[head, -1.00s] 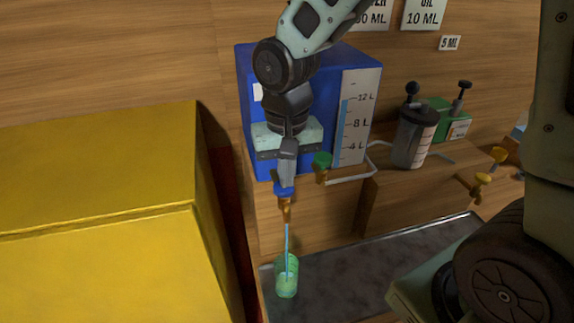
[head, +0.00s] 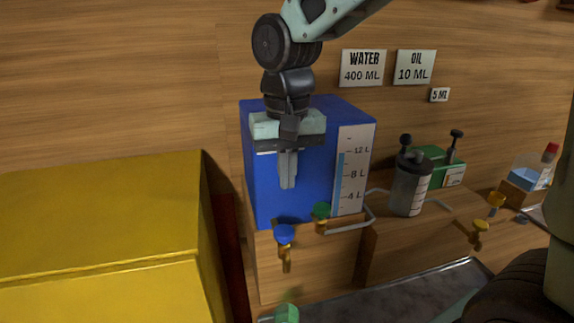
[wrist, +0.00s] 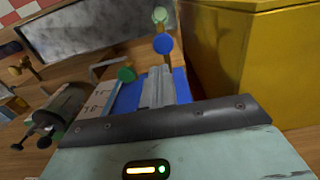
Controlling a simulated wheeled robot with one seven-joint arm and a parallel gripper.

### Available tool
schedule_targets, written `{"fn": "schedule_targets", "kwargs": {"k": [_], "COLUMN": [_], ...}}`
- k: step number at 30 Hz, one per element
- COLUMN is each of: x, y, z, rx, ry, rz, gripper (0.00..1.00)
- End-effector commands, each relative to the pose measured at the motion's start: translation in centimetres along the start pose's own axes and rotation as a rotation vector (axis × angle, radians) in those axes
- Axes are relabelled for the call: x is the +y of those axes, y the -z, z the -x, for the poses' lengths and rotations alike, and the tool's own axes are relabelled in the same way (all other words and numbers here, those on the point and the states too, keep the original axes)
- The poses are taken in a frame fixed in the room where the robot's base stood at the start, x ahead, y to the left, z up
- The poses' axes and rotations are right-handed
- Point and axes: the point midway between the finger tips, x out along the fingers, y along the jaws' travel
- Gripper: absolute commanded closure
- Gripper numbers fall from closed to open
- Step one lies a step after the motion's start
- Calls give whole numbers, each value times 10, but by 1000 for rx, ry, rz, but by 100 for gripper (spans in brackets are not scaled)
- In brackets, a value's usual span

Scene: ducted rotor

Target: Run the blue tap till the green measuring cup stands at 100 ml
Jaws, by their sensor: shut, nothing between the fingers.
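The blue tap (head: 284,234) sticks out below the front of the blue tank (head: 290,205). No stream shows under its brass spout. The green measuring cup (head: 286,313) stands below the spout, cut off by the bottom edge of the head view; its level and marks cannot be read. My gripper (head: 288,186) is shut and empty, pointing down in front of the tank, above the blue tap and apart from it. In the wrist view the shut fingers (wrist: 158,72) point towards the blue tap (wrist: 163,45), with the cup (wrist: 160,15) beyond it.
A green tap (head: 322,210) sits close to the right of the blue one, beside a pale pipe. A large yellow box (head: 100,215) fills the left. Signs read water 400 ML and oil 10 ML.

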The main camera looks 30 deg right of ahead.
Motion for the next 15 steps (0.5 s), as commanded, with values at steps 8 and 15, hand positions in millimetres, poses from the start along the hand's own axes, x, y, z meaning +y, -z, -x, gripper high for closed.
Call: {"fn": "schedule_targets", "kwargs": {"k": [8, 15], "x": [0, 0], "y": [0, 0], "z": [23, 25], "rx": [0, 0], "ry": [0, 0], "rz": [1, 1], "gripper": [100, 100]}}
